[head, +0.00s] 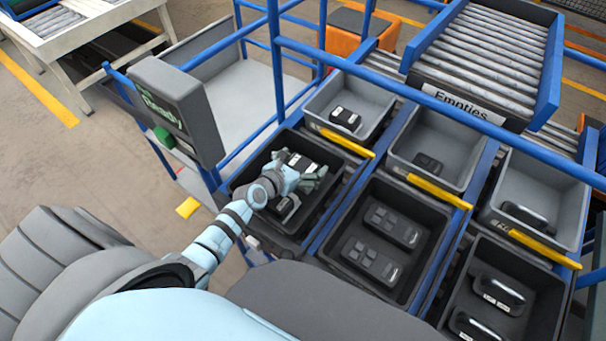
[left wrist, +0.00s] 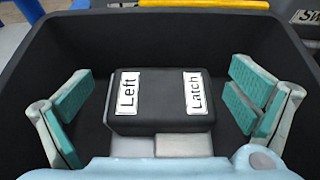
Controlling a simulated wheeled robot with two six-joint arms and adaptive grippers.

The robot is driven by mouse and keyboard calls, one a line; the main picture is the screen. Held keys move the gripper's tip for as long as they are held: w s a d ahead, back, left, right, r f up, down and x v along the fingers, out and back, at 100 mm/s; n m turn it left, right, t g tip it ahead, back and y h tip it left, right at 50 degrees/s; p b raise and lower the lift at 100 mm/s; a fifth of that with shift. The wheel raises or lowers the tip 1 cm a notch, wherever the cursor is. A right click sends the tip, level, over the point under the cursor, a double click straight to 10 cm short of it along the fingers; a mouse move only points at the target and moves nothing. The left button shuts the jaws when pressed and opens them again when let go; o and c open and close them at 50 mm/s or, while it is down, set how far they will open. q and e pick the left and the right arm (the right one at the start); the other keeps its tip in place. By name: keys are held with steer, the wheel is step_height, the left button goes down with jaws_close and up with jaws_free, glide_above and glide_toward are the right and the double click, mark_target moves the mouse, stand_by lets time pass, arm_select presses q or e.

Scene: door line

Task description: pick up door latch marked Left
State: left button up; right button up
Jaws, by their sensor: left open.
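A black door latch with white labels reading "Left" and "Latch" (left wrist: 160,90) lies in a dark bin (left wrist: 62,50); it also shows in the head view (head: 297,160). My left gripper (left wrist: 160,112) is open above it, one finger on each side, with gaps between the fingers and the latch. In the head view my left gripper (head: 305,176) reaches down into the bin and partly hides what lies there. Another latch piece with a white label (head: 284,208) lies nearer in the same bin. My right gripper is not in view.
A grey bin (head: 375,90) behind holds a small black part (head: 344,118). Dark bins to the right hold switch panels (head: 395,222) and handles (head: 497,290). Blue rails (head: 400,92) cross above the bins. A grey "Ready" sign box (head: 170,95) stands at left.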

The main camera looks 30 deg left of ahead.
arm_select(q)
steer(key=shift+f+b+x, duration=0.25)
steer(key=shift+b+x, duration=0.2)
steer(key=shift+x, duration=0.8)
steer(key=shift+s+d+r, duration=0.1)
steer(key=shift+s+r, duration=0.05)
steer(key=shift+r, duration=0.05)
steer(key=c, duration=1.7)
steer(key=shift+o, duration=0.2)
steer(key=shift+r, duration=0.1)
